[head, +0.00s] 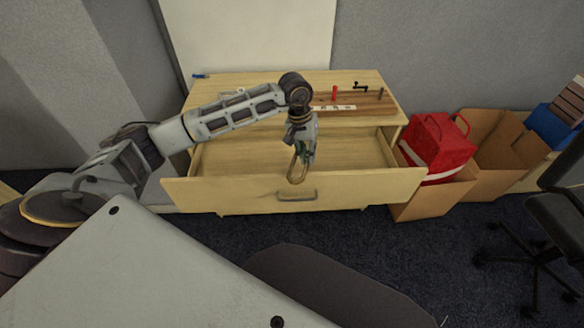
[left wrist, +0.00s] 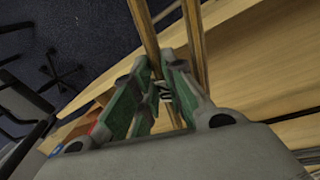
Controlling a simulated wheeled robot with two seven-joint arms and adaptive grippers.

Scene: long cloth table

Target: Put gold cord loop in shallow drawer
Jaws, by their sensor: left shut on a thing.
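The gold cord loop (head: 295,166) hangs from my left gripper (head: 301,150), which is shut on it. In the left wrist view the gold cord (left wrist: 146,30) runs out between the green-padded fingers (left wrist: 165,85). The shallow drawer (head: 235,153) is pulled open from the wooden cabinet. In the head view the gripper and loop are over the drawer's front part, and the loop's lower end overlaps the drawer's front panel. I cannot tell how high the loop is above the floor of the drawer. The drawer floor that shows is bare. My right gripper is not in view.
A wooden board with pegs (head: 352,102) and a blue item (head: 200,76) lie on the cabinet top. Right of the drawer stand cardboard boxes (head: 432,200), one with a red bag (head: 437,140). A dark office chair (head: 560,215) is at the far right.

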